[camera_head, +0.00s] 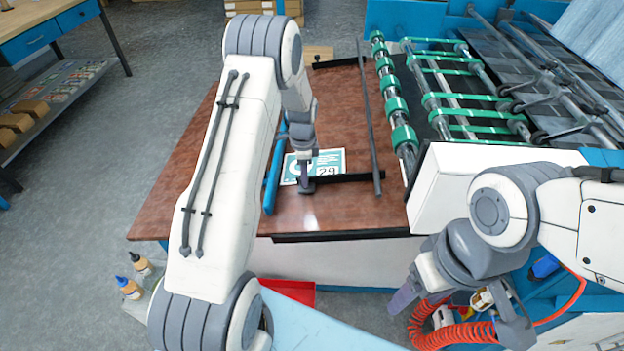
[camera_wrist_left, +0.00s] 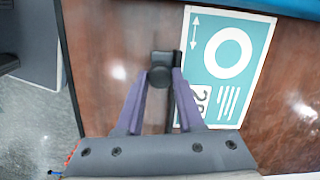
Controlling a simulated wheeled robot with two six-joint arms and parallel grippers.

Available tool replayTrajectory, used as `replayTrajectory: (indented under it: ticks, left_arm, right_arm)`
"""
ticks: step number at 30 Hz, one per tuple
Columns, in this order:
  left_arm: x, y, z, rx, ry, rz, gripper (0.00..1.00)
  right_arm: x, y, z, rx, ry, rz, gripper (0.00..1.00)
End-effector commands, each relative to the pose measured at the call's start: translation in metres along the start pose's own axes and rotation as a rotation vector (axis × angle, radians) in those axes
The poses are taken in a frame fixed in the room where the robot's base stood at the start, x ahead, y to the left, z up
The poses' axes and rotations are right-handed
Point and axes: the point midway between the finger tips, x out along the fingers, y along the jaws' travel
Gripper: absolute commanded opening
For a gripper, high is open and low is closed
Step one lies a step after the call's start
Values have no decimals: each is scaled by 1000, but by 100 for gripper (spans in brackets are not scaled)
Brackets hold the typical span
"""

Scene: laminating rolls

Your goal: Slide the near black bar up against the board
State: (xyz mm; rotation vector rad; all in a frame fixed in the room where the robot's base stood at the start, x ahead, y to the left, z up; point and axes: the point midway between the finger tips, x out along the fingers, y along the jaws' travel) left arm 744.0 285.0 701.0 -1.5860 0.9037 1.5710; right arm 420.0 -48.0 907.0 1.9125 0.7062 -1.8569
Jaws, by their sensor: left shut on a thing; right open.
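The near black bar (camera_head: 348,178) lies across the brown table along the near side of the board (camera_head: 328,160), a white and teal printed sheet. My left gripper (camera_head: 305,182) is low over the table, shut on the bar's left end. In the left wrist view, the purple fingers (camera_wrist_left: 160,82) close around a dark knob on the bar (camera_wrist_left: 172,108), right beside the board (camera_wrist_left: 222,70). Whether bar and board touch is unclear, as a finger covers part of the edge. My right gripper (camera_head: 460,312) is open and empty, off the table at lower right.
A far black bar (camera_head: 340,62) lies at the table's back. A long metal rail (camera_head: 369,120) runs along the right, near green-ringed rollers (camera_head: 398,108). A blue bar (camera_head: 274,168) is left of the board. The table's left side (camera_head: 185,190) is clear.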

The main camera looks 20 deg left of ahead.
Motion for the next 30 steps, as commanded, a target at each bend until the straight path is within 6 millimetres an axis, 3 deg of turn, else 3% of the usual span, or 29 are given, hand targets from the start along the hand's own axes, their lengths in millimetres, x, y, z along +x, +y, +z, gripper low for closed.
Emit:
replayTrajectory:
  ticks: [5, 6, 8, 9, 20, 30]
  left_arm:
    - [-1, -2, 2, 3, -2, -5, 0]
    - [-1, -2, 2, 3, -2, -5, 40]
    - [-1, -2, 2, 3, -2, -4, 63]
    - [-1, -1, 2, 3, -2, -4, 67]
    - [-6, -1, 2, 1, -1, -2, 67]
    - [-67, -2, 2, 0, -1, -5, 67]
  right_arm:
    - [0, 0, 0, 0, 0, 0, 66]
    - [0, 0, 0, 0, 0, 0, 66]
    - [0, 0, 0, 0, 0, 0, 66]
    - [0, 0, 0, 0, 0, 0, 66]
    - [0, 0, 0, 0, 0, 0, 66]
    - [-5, 0, 0, 0, 0, 0, 66]
